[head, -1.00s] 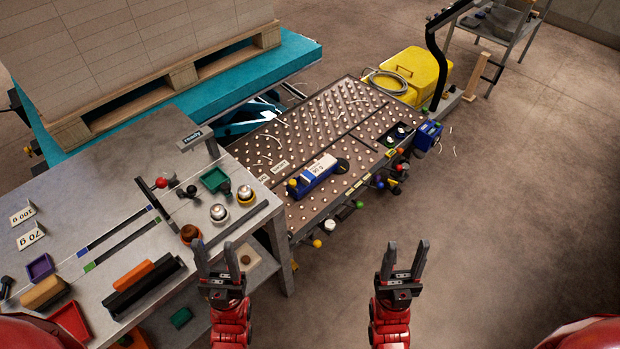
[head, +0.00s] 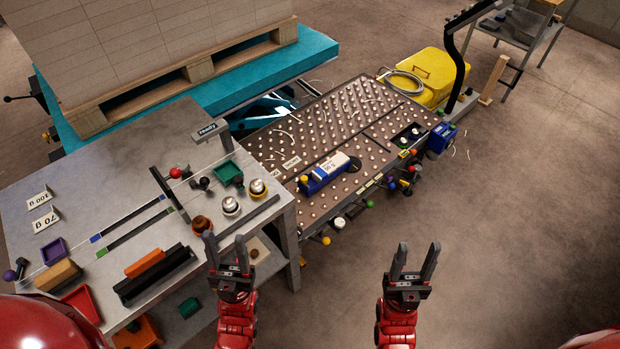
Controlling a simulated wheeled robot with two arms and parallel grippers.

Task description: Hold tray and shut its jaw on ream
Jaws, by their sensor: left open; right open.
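A blue and white block (head: 325,173) with a printed label, perhaps the ream, lies on the ball-studded table (head: 335,120). A round dark disc is at its right end. I cannot tell which thing is the task's tray; small open trays on the grey bench include a purple one (head: 54,251), a red one (head: 82,306) and a green one (head: 228,173). My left gripper (head: 225,250) is open and empty, in front of the bench's right corner. My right gripper (head: 416,258) is open and empty over bare floor, apart from everything.
The grey bench (head: 110,160) fills the left, with weights, signs and an upright post. Behind it a loaded wooden pallet (head: 185,75) stands on a teal platform (head: 315,50). A yellow case (head: 428,75) stands beyond the ball table. The floor at right (head: 540,220) is clear.

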